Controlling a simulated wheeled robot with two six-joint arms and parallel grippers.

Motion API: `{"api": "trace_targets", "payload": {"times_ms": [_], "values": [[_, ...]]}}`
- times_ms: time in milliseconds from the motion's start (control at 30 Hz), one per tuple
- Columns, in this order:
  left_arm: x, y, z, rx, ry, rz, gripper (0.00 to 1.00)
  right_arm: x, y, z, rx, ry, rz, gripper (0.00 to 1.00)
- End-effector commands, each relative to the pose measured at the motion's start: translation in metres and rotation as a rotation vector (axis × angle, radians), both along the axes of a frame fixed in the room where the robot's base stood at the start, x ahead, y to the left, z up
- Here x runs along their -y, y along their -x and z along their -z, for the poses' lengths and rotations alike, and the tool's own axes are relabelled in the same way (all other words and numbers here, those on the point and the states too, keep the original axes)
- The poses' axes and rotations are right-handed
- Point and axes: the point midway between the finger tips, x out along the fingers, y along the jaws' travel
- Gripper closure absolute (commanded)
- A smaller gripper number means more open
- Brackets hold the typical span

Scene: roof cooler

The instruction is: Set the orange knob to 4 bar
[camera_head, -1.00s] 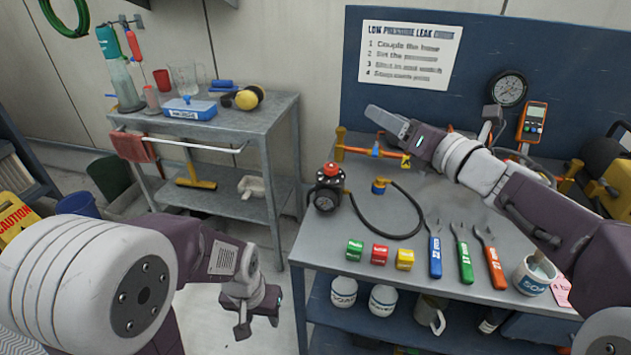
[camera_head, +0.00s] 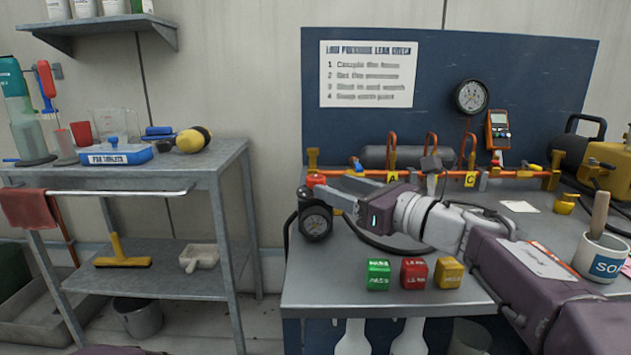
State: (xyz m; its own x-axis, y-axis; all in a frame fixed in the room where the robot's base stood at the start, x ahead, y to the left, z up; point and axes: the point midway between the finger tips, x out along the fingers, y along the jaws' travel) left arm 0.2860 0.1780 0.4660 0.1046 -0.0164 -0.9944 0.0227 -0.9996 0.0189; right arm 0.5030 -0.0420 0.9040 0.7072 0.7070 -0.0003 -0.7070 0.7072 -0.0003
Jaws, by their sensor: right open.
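The orange knob (camera_head: 316,180) sits on top of the small black regulator with a round gauge (camera_head: 315,223), at the left end of the grey workbench (camera_head: 400,260). The gauge is too small to read. My right gripper (camera_head: 336,190) reaches in from the right, open, with its fingertips right beside the knob and regulator. I cannot tell whether the fingers touch the knob. The right hand and arm hide part of the bench and of the black hose (camera_head: 365,238). My left gripper is not in view.
Green, red (camera_head: 414,273) and yellow blocks stand near the bench's front edge. An orange pipe (camera_head: 520,174) with valves runs along the back, below a wall gauge (camera_head: 471,97). A mug (camera_head: 601,262) stands right. A grey cart (camera_head: 225,165) stands left, across a gap.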

Motion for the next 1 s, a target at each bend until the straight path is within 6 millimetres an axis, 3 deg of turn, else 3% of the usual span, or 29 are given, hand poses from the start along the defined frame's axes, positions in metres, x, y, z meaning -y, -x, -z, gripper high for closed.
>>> {"api": "trace_targets", "payload": {"times_ms": [100, 300, 633, 667, 833, 867, 1000], "values": [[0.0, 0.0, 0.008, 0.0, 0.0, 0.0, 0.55, -0.02, -0.019, 0.002, 0.001, -0.001, -0.005, 0.42], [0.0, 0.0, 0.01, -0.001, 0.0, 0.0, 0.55, -0.041, -0.041, 0.001, 0.001, -0.001, -0.002, 0.42], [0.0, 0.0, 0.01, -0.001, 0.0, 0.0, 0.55, -0.046, -0.046, 0.0, 0.001, -0.001, 0.0, 0.42], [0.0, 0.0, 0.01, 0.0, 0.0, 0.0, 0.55, -0.046, -0.046, 0.0, 0.001, -0.001, 0.0, 0.48], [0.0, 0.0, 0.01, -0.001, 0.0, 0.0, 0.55, -0.046, -0.046, 0.0, 0.001, -0.001, 0.0, 0.95], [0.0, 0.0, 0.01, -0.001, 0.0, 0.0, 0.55, -0.046, -0.046, 0.0, 0.001, -0.001, 0.0, 1.0], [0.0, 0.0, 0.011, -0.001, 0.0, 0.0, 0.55, -0.046, -0.046, 0.0, 0.001, -0.001, 0.004, 1.0]]}}
